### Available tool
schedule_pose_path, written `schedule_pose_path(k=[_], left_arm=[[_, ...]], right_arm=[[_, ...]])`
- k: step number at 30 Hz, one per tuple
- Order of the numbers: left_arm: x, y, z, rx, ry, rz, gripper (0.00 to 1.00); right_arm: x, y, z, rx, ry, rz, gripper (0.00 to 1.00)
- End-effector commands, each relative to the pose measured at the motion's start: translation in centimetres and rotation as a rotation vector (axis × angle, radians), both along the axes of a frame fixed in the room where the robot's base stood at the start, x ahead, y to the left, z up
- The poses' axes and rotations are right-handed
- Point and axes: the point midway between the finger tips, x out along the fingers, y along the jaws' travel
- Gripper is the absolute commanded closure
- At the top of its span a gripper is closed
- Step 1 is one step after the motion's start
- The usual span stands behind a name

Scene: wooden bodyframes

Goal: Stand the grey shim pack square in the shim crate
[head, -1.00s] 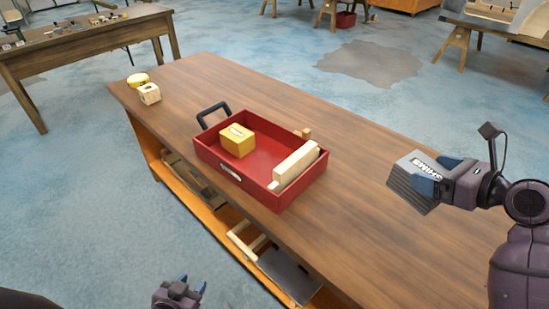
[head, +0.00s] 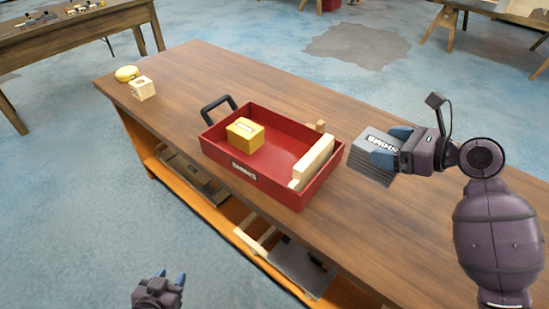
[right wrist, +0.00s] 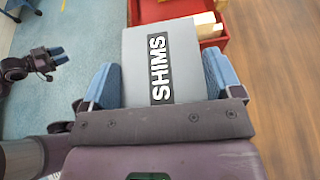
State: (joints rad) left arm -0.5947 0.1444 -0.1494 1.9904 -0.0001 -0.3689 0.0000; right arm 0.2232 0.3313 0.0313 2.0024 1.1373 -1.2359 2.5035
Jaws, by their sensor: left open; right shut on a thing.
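The grey shim pack (head: 370,157), a ridged block labelled SHIMS, is held by my right gripper (head: 390,150) above the workbench, tilted, just right of the crate. In the right wrist view the pack (right wrist: 138,62) sits between the blue fingertips of that gripper (right wrist: 160,85). The shim crate (head: 272,187) is a red open tray with a black handle and a SHIMS label on its front. A yellow block (head: 245,135) stands in its left part and a pale wooden block (head: 313,162) along its right end. My left gripper (head: 168,285) is open and empty, low in front of the bench.
The wooden bench (head: 240,75) is clear behind the crate. A yellow round item (head: 127,73) and a pale block with a hole (head: 143,88) sit at its far left. A small wooden piece (head: 320,127) shows behind the crate's right end.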

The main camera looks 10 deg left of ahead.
Motion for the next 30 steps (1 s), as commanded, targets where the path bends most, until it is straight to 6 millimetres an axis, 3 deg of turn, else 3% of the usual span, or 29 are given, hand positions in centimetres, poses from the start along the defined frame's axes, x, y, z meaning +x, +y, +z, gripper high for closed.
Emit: schedule_pose_path(k=[8, 24, 30], left_arm=[[-0.1, 0.0, -0.3, -0.001, 0.003, 0.001, 0.57], [-1.4, 0.0, -4.2, -0.003, 0.043, 0.004, 0.57], [-1.5, 0.0, -5.2, -0.002, 0.051, 0.003, 0.57]], right_arm=[[-0.1, 0.1, -0.6, 0.002, 0.002, 0.014, 0.47], [-0.2, 0.1, -12.0, 0.002, 0.008, 0.013, 0.47], [-0.1, 0.1, -15.0, 0.002, 0.003, 0.012, 0.47]])
